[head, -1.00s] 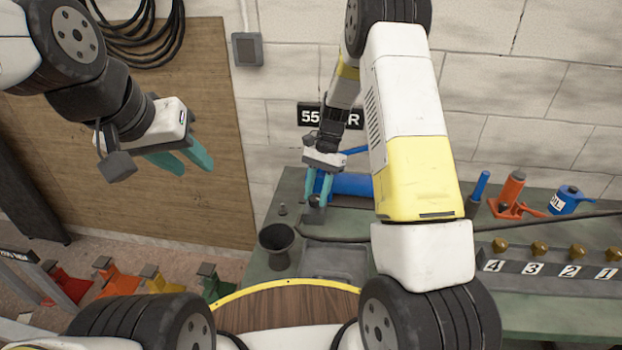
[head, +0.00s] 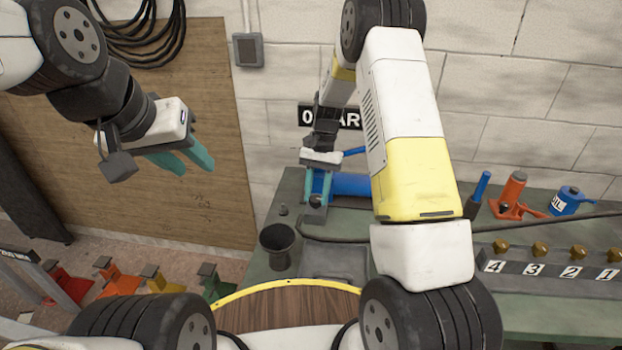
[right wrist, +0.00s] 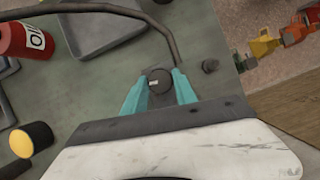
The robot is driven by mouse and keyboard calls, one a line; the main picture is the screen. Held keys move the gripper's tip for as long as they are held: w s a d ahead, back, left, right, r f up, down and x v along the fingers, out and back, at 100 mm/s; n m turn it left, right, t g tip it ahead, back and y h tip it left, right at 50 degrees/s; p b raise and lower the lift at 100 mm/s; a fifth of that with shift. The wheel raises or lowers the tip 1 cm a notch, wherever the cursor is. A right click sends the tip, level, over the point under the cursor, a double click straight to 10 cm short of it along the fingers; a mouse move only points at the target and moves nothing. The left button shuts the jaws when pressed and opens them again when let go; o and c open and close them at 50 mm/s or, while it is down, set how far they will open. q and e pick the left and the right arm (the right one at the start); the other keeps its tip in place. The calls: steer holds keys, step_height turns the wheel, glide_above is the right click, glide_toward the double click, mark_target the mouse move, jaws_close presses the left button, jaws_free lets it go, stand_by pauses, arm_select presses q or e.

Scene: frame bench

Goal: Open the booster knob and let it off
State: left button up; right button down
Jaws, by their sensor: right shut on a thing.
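The booster is a blue cylinder (head: 352,184) lying at the back of the bench, partly hidden by my right arm. The dark round knob (right wrist: 160,80) with a pale mark pointing left shows in the right wrist view. My right gripper (head: 319,188) is shut on it, with one teal finger on each side, as the right wrist view (right wrist: 160,92) shows. A black sign (head: 330,117) on the wall, partly covered by my arm, reads 0 and what looks like BAR. My left gripper (head: 187,162) is open and empty in front of the wooden board, away from the bench.
A black cup-shaped piece (head: 277,244) and a grey tray (head: 335,262) are on the bench's near side. An orange jack (head: 513,193) and blue can (head: 565,201) stand right. A red can (right wrist: 25,38) and dark hose (right wrist: 165,30) show in the right wrist view.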

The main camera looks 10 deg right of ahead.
steer(key=c, duration=1)
jaws_free()
steer(key=v, duration=0.7)
steer(key=shift+r, duration=0.4)
steer(key=shift+w, duration=0.1)
